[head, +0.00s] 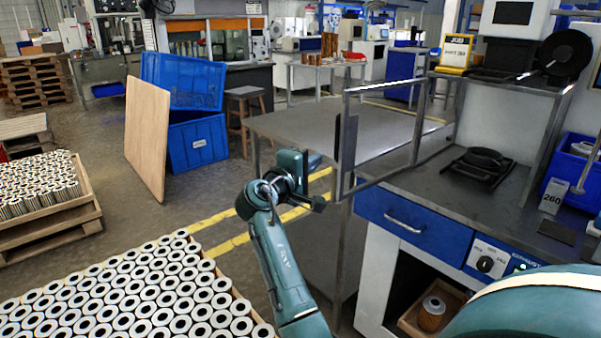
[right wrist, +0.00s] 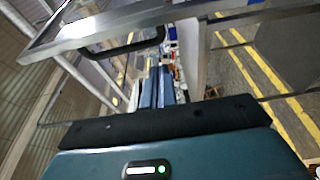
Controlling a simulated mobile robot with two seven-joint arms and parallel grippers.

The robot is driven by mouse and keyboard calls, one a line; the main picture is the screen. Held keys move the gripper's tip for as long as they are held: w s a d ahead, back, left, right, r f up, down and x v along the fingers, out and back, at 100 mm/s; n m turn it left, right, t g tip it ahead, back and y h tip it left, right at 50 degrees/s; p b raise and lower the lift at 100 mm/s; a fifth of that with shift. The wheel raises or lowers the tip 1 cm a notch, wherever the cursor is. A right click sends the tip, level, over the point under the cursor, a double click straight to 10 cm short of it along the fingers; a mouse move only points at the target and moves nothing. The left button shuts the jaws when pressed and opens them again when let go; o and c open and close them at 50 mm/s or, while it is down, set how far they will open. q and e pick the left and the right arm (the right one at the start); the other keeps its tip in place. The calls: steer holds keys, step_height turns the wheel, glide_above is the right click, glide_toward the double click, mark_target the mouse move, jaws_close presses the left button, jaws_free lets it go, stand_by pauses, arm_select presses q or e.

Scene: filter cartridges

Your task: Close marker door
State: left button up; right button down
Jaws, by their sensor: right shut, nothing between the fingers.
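The marker door is a clear panel in a grey metal frame (head: 386,86). It stands open, swung out from the marking bench toward the left. A black handle (head: 347,138) sits on its free edge. In the right wrist view the door frame (right wrist: 190,20) crosses the top, with the black handle (right wrist: 118,48) below it. My right gripper (head: 314,161) is shut and empty, just left of the handle in the head view. I cannot tell whether it touches the door. My left gripper is not in view.
The marking bench has a blue drawer (head: 415,222) and a black fixture (head: 478,166) on top. A grey table (head: 290,126) stands behind the door. Many filter cartridges (head: 120,300) fill the lower left. Open floor with yellow lines (head: 225,245) lies left of the bench.

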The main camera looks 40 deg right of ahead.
steer(key=shift+s+d, duration=0.3)
steer(key=shift+s, duration=0.6)
steer(key=shift+s+d, duration=0.3)
steer(key=shift+s, duration=0.6)
